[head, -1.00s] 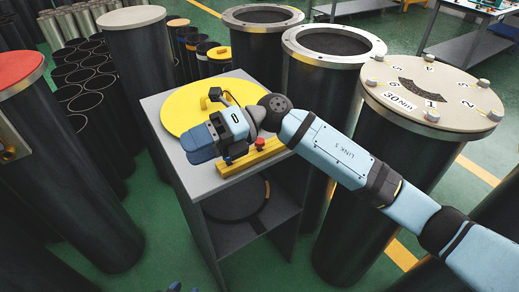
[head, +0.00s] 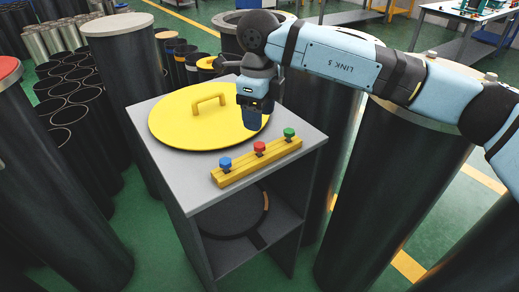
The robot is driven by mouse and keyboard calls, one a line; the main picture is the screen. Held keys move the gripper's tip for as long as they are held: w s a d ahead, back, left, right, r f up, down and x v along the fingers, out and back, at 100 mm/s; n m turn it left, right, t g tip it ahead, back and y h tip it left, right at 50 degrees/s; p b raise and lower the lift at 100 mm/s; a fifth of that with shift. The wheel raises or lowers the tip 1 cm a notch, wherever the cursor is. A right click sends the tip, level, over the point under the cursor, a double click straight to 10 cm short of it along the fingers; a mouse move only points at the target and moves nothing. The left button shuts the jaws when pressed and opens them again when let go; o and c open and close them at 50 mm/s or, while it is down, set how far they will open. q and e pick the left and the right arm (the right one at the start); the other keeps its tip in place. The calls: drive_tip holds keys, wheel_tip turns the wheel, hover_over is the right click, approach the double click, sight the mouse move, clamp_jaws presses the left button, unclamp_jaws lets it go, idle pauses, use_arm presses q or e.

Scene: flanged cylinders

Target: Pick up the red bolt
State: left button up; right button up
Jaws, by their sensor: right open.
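The red bolt (head: 259,147) stands upright in the middle of a yellow bar-shaped holder (head: 240,172) on the grey cabinet top (head: 160,165). A blue bolt (head: 225,163) stands to its left and a green bolt (head: 289,133) to its right in the same holder. My right gripper (head: 255,112) points down above the right part of the yellow lid, just behind the red bolt in the picture. It is open and apart from the bolts; nothing shows in its jaws. My left gripper is out of view.
A yellow round lid (head: 175,125) with a handle (head: 208,103) lies behind the holder. Large dark flanged cylinders stand around the cabinet, with a bolted one (head: 395,170) at right. Rows of smaller dark cylinders (head: 75,100) fill the left. The cabinet's front strip is bare.

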sight(259, 144)
wheel_tip(259, 144, down, 9)
drive_tip(key=shift+s, duration=0.1)
drive_tip(key=c, duration=1)
